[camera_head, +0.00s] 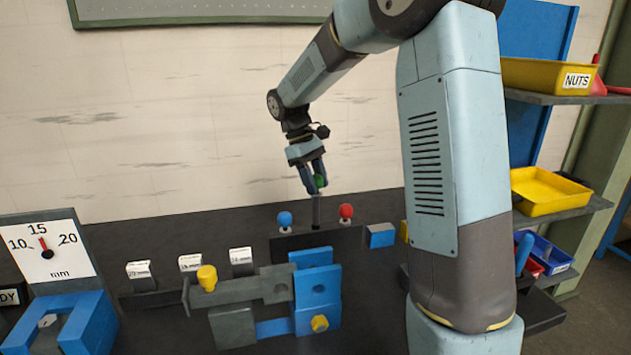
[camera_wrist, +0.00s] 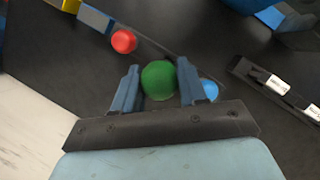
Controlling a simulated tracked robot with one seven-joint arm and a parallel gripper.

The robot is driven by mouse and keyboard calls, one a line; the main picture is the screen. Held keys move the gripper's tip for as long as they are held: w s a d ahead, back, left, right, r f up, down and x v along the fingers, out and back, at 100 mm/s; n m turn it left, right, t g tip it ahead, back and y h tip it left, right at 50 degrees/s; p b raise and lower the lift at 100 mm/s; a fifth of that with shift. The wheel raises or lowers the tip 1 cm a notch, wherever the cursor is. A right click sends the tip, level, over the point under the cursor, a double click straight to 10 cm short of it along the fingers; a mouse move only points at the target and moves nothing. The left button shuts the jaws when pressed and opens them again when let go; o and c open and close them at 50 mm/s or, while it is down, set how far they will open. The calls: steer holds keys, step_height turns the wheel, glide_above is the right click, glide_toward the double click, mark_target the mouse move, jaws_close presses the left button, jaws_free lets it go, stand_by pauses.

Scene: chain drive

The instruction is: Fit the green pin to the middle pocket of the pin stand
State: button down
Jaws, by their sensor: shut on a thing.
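The green pin (camera_head: 320,182) has a round green head and a grey shaft. My gripper (camera_head: 314,178) is shut on its head, which also shows between the two blue fingers in the wrist view (camera_wrist: 158,80). The pin is close to upright, its shaft pointing down at the middle of the dark pin stand (camera_head: 345,240). The blue pin (camera_head: 285,220) stands left of it and the red pin (camera_head: 346,212) right of it in the stand. The shaft's lower end is at the stand's top edge; I cannot tell whether it is inside the middle pocket.
A grey and blue clamp-like fixture (camera_head: 317,285) with yellow knobs stands in front of the stand. A small blue block (camera_head: 381,235) sits at its right. A dial gauge (camera_head: 45,250) stands at far left. Shelves with a yellow bin (camera_head: 548,192) are at right.

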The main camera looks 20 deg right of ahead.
mark_target(315, 224)
steer(key=shift+f, duration=4.85)
steer(key=c, duration=0.5)
jaws_free()
steer(key=shift+c, duration=0.2)
steer(key=v, duration=1.3)
steer(key=shift+r, duration=0.25)
steer(key=shift+w+a, duration=0.1)
steer(key=shift+a, duration=0.05)
